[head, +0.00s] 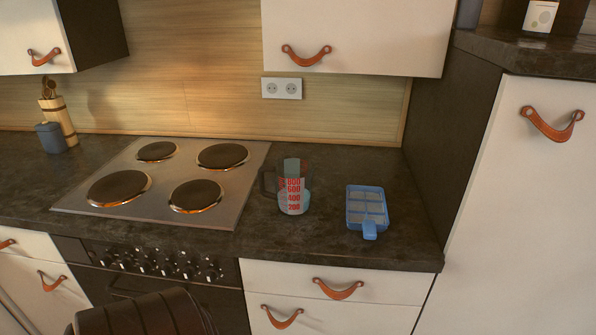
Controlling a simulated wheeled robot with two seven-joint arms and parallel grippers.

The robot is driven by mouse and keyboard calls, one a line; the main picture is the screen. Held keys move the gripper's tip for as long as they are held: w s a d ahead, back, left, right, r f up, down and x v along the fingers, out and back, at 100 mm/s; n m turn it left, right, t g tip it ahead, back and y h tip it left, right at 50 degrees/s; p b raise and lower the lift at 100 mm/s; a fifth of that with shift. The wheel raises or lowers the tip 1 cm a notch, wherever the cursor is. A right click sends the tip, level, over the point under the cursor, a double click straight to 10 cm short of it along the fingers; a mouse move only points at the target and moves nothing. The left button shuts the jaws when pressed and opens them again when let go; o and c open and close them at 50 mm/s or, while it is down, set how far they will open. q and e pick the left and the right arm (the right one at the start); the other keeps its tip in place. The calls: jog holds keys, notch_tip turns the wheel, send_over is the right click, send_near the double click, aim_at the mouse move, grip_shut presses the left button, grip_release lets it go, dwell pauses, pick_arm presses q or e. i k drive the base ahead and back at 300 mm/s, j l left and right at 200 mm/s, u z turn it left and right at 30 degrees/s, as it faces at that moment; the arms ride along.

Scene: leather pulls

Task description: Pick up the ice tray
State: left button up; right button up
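The ice tray (367,209) is blue with pale compartments and a short handle tab pointing toward the counter's front edge. It lies flat on the dark countertop, right of the measuring cup, and nothing covers it. Neither of my grippers shows in the head view.
A clear measuring cup (293,188) with red numbers stands just left of the tray. A stove top (165,181) with round burners lies further left. A tall white cabinet (517,207) bounds the counter (330,238) at right. A wall cabinet (357,35) hangs above.

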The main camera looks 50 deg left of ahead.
aim_at(367, 212)
jog(key=u, duration=1.2)
jog(key=z, duration=1.95)
jog(key=u, duration=1.95)
jog(key=k+j+u, duration=0.1)
jog(key=u, duration=0.15)
jog(key=j, duration=0.1)
